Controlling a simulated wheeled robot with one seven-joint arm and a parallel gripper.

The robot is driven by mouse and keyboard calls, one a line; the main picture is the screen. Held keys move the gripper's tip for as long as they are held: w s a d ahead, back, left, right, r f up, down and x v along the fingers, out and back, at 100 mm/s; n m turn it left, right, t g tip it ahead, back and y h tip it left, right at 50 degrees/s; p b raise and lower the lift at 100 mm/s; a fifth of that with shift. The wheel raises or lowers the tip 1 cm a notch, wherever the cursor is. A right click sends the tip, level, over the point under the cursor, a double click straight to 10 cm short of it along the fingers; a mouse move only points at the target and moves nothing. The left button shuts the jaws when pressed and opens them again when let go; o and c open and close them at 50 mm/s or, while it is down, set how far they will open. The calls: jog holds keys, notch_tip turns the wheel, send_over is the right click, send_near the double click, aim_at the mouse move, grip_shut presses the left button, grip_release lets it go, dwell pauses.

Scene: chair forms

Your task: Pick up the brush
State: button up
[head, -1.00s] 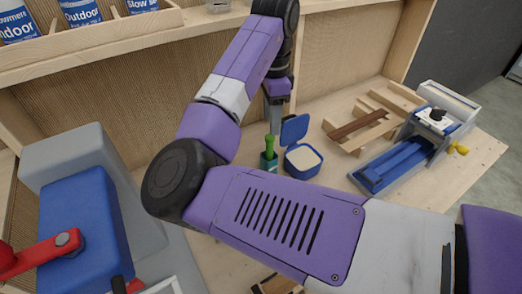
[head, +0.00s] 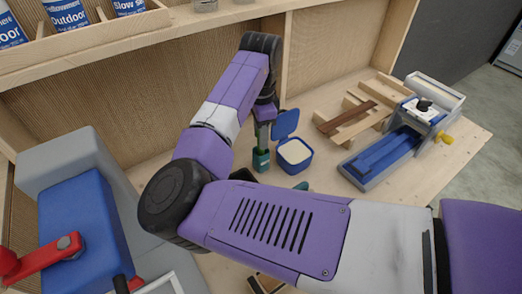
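The brush (head: 262,136) shows as a narrow green handle standing upright in a small dark green holder (head: 261,160) on the workbench, left of the blue tub. My gripper (head: 262,131) points down at the top of the brush, at the end of my purple arm. Its fingers overlap the handle in this view and are small and dark. Whether they are around it, touching it, open or shut cannot be told. The lower end of the brush is hidden in the holder.
An open blue tub (head: 295,156) with pale contents stands close right of the holder. Wooden strips (head: 350,122) and a blue-grey tool (head: 390,150) lie further right. A blue and grey machine (head: 85,225) with a red handle is at the left. A wooden back panel (head: 330,45) stands behind.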

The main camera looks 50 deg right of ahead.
grip_shut()
jog(key=shift+r, duration=0.2)
